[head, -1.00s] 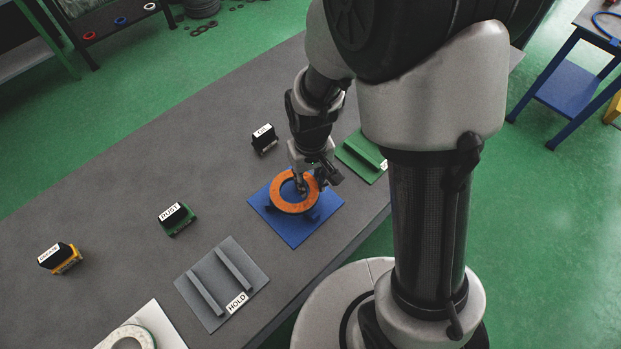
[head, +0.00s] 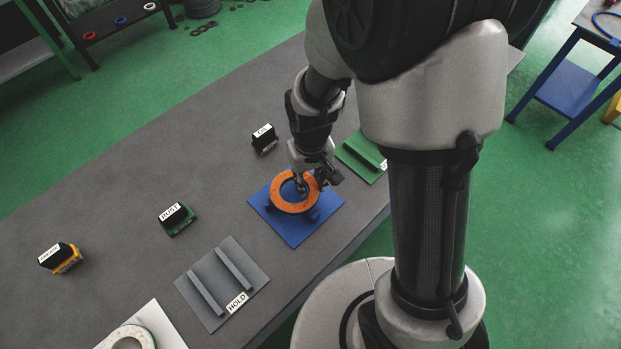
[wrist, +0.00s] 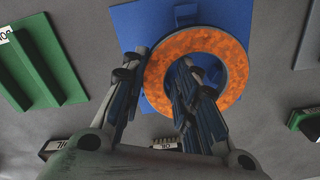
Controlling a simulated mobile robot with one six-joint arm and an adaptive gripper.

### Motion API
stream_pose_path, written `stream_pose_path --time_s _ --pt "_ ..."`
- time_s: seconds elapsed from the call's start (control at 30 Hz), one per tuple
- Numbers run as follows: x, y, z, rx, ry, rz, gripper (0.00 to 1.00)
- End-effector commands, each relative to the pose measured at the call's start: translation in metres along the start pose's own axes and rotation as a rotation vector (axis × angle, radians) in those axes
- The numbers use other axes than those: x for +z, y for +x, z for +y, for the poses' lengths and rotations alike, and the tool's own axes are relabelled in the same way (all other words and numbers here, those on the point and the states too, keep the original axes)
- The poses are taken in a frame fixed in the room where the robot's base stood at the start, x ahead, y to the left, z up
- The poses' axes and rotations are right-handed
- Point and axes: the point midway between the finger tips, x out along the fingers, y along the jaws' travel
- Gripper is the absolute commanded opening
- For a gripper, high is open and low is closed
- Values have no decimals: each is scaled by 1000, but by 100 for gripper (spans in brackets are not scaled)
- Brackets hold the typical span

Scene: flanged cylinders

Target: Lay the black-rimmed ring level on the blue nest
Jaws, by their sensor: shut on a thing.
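The ring (head: 271,194) has an orange face and a darker, greyish edge; it also shows in the wrist view (wrist: 237,75). It sits over the blue nest (head: 296,235), a flat blue square with raised blue supports, also in the wrist view (wrist: 133,22). The ring looks roughly level; I cannot tell whether it touches the supports. My gripper (head: 309,186) is shut on the ring's near-left wall in the wrist view (wrist: 161,58), one finger inside the hole and one outside. The fingers hide part of the ring and nest.
A green plate with a raised rail (head: 358,155) lies close behind the nest. A grey railed plate marked HOLD (head: 218,288) lies to the left. Small labelled blocks (head: 264,140), (head: 176,219) and (head: 60,258) stand along the table. Bare table lies between them.

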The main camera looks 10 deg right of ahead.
Motion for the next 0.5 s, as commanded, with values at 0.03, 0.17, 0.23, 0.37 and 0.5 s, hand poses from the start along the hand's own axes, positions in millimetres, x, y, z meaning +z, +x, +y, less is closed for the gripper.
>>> stream_pose_path --time_s 0.03,0.17,0.23,0.37,0.5 --pt "-1 -1 0 0 0 2 0" --pt "-1 0 0 0 0 2 0" --pt "-1 1 0 0 0 2 0" --pt "-1 3 0 0 0 2 0" --pt "-1 4 0 0 0 2 0"
